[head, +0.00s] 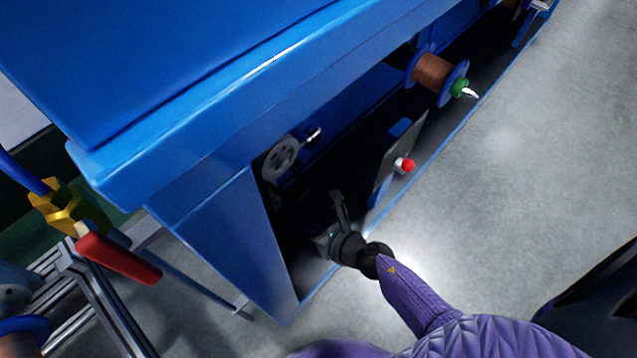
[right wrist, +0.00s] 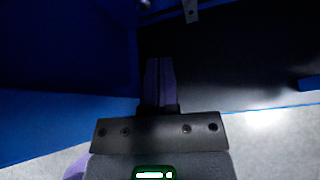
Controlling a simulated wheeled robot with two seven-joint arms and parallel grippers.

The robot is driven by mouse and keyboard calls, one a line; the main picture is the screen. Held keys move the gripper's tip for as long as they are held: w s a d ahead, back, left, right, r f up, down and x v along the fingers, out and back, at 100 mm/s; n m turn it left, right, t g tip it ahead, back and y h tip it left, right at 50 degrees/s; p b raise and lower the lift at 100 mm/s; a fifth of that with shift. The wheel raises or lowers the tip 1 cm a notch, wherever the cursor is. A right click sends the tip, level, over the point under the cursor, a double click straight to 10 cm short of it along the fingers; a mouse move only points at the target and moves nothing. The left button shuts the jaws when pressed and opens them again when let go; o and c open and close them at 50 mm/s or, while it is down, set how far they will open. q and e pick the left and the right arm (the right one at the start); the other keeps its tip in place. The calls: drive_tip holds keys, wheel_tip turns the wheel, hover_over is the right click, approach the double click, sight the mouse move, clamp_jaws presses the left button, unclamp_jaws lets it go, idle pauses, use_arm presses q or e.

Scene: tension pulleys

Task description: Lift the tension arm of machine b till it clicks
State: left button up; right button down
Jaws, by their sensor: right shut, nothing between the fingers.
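The blue machine (head: 215,225) has an open, dark bay along its side. A grey pulley wheel (head: 281,157) sits inside near the bay's left end, with a small bright-tipped part (head: 313,135) beside it. I cannot tell which part is the tension arm, or whether this is machine b. My right gripper (head: 338,196) is inside the bay, below and right of the pulley and apart from it. In the right wrist view its fingers (right wrist: 160,68) are together and empty. A grey bar end with a hole (right wrist: 191,10) shows above and beyond them. My left gripper is not in view.
A copper-coloured spool (head: 432,73) with blue flanges juts out farther along the bay. A panel with a red button (head: 405,165) stands right of my right gripper. A red handle (head: 117,259) and a yellow part (head: 66,208) are at left. The grey floor (head: 545,150) at right is clear.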

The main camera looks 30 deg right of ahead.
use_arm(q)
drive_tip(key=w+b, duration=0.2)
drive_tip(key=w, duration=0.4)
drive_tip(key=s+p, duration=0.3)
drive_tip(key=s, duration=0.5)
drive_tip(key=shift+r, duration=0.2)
use_arm(e)
drive_tip(key=shift+w+a+r, duration=0.15)
drive_tip(key=shift+w+r, duration=0.15)
drive_tip(key=shift+w, duration=0.4)
drive_tip(key=shift+w+a+r, duration=0.15)
drive_tip(key=shift+w+r, duration=0.2)
drive_tip(key=shift+w, duration=0.3)
drive_tip(key=shift+w+a+r, duration=0.15)
drive_tip(key=shift+w+r, duration=0.15)
drive_tip(key=shift+w, duration=0.4)
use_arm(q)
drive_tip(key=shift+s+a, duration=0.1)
